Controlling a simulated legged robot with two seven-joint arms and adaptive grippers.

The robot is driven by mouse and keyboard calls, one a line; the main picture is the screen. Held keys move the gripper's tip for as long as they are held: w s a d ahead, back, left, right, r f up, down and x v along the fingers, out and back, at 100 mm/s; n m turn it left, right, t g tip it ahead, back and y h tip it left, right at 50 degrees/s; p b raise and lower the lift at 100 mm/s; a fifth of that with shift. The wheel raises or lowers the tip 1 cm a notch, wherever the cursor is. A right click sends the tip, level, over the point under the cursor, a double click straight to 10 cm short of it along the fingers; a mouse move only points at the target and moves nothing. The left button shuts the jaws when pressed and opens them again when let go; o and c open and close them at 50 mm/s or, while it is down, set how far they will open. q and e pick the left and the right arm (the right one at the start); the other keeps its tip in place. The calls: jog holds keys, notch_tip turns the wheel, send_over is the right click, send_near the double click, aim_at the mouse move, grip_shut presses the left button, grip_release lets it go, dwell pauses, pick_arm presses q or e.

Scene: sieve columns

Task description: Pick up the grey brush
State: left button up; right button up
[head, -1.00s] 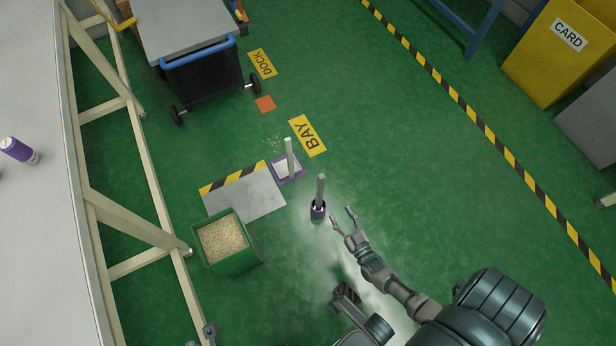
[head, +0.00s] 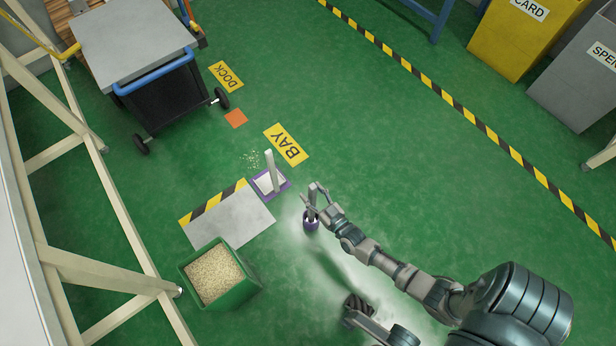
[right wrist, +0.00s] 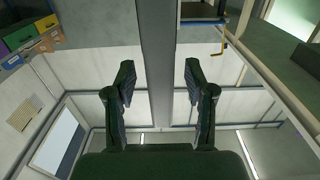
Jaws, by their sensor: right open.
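The grey brush (head: 311,188) stands upright on the green floor, its grey handle rising from a dark purple base. My right gripper (head: 316,197) is open at the handle, with its fingers on either side of it as far as I can tell. Contact with the fingers is not visible. The gripper partly hides the lower handle. My left gripper is not in view.
A purple-edged dustpan (head: 270,170) with an upright handle stands left of the brush, near scattered bits. A grey floor plate (head: 230,222) and a green bin (head: 240,293) of grains lie further left. A cart (head: 165,95) stands behind.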

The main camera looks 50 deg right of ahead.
jog(key=shift+r, duration=0.15)
grip_shut()
